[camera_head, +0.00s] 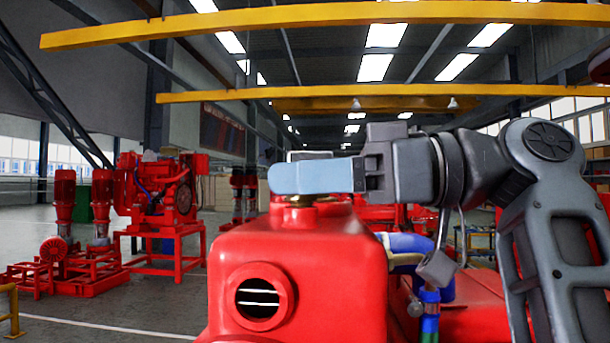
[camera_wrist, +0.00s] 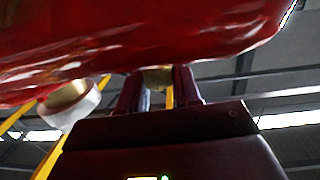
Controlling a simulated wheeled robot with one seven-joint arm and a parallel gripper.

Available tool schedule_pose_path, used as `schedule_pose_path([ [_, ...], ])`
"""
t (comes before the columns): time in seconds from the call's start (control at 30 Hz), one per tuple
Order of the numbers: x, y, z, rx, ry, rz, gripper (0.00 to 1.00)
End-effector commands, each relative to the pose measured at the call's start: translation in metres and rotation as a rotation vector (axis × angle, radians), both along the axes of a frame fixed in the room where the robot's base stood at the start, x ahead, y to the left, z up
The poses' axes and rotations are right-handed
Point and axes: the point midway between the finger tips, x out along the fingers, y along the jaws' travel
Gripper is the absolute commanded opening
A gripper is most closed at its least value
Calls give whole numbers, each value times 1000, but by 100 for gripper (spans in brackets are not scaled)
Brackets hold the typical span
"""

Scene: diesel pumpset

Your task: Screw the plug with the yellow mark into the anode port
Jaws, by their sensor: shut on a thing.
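My gripper (camera_head: 285,178) reaches in from the right, its light-blue fingers level just above the top of the red tank. In the wrist view its two fingers (camera_wrist: 157,85) stand apart, with a small brass-coloured piece (camera_wrist: 158,76) between their tips, close against the red surface. I take this piece to be the plug; no yellow mark shows on it. In the head view a brass collar (camera_head: 300,202) sits on the tank top under the fingers. The fingers hide what is above it. I cannot tell whether the plug sits in the anode port, which is not clearly identifiable.
The red tank (camera_head: 300,260) fills the front centre, with a round opening (camera_head: 262,297) in its face. A brass and white round part (camera_wrist: 72,102) shows left of my gripper in the wrist view. Blue pipes (camera_head: 410,243) run right of the tank. Red pumpsets (camera_head: 160,195) stand behind left.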

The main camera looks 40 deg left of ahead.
Motion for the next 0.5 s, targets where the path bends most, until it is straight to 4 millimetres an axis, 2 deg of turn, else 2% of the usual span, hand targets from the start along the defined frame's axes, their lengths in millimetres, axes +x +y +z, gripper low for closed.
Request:
schedule_pose_path([
  [0.37,0,0,-4,0,0,-4,0],
  [0.5,-1,-1,-7,1,-4,-97,0],
])
